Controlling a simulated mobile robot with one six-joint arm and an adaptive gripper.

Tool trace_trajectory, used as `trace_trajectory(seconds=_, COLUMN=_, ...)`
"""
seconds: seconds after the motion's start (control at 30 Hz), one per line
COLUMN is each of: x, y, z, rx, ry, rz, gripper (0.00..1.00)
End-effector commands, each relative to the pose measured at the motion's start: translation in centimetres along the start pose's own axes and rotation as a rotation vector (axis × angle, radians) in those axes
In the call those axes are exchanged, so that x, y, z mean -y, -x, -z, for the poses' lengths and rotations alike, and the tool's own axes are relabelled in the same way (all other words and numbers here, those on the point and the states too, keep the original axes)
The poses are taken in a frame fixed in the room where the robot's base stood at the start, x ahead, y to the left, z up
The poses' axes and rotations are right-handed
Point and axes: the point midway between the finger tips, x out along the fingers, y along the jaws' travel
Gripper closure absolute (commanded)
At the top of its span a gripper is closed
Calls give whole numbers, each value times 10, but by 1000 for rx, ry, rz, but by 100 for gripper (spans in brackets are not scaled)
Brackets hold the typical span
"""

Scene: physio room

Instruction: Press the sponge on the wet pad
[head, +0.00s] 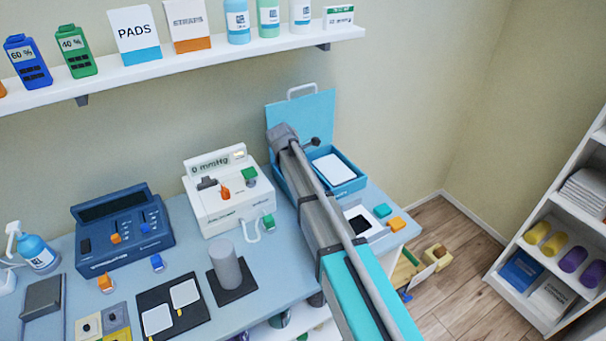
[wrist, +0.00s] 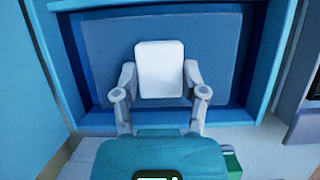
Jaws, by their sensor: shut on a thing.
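In the wrist view my gripper (wrist: 160,80) has its fingers closed on the sides of a white rectangular block (wrist: 160,58), which looks like the sponge. Behind and around the block is the dark blue inside of a blue box (wrist: 98,118). In the head view the blue box (head: 345,188) stands open at the back right of the table, with a white slab (head: 334,168) showing inside. I cannot tell whether slab and held block are the same, or which surface is the wet pad. My arm hides the gripper there, and contact below the block cannot be seen.
The box's raised lid (head: 300,112) stands behind it. A white pressure device (head: 225,205) is left of my arm, and a navy device (head: 120,240) farther left. A grey cylinder (head: 226,264) stands in front.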

Motion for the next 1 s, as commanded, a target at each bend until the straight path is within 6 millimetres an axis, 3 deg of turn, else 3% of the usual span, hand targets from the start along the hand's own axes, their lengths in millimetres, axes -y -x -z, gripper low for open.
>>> trace_trajectory(seconds=1.0, x=0, y=-8, z=4, rx=0, ry=1, rz=0, gripper=82)
